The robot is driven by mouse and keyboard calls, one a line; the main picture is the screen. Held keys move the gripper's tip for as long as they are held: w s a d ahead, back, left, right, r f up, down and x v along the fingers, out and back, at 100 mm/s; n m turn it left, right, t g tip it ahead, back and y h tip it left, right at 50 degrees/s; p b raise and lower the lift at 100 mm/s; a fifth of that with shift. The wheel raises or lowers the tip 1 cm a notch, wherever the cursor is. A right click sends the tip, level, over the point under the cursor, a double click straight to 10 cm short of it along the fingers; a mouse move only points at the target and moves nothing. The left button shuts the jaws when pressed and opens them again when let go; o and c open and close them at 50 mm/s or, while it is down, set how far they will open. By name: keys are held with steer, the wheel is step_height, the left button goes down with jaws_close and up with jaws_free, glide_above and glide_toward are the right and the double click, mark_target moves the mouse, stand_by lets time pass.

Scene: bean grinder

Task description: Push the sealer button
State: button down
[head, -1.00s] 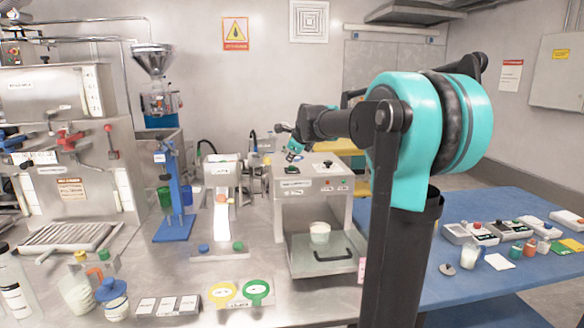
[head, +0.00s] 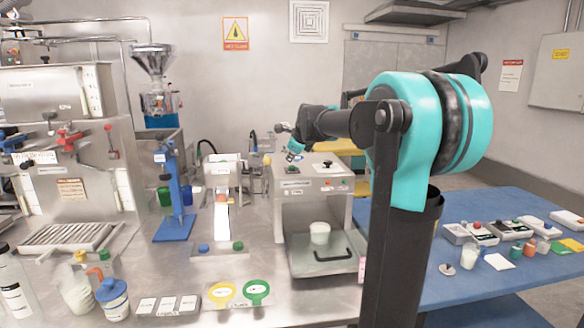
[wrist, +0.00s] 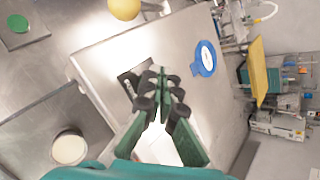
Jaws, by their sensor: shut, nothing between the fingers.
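The sealer (head: 312,207) is a metal box machine in the middle of the steel bench, with a white cup (head: 320,232) on its tray. The cup also shows at the lower left of the wrist view (wrist: 69,148). A small dark button (head: 292,170) sits at the top left of the sealer, and a black knob (head: 327,164) sits to its right. My gripper (head: 291,156) is above the sealer's left top edge. In the wrist view my gripper (wrist: 163,72) is shut and empty, its tips over a black plate (wrist: 128,84) that they partly hide. I cannot tell whether they touch.
A blue stand (head: 173,200) and a small dispenser (head: 222,190) stand left of the sealer. Yellow and green round tags (head: 240,291) lie in front. A blue table (head: 440,285) is at the right. A blue-rimmed disc (wrist: 205,58) lies right of the fingers in the wrist view.

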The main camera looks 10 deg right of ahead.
steer(key=shift+f, duration=0.15)
steer(key=shift+f, duration=0.3)
steer(key=shift+f, duration=0.2)
stand_by(0.8)
steer(key=shift+r, duration=0.65)
steer(key=shift+r, duration=0.1)
steer(key=shift+r, duration=2.9)
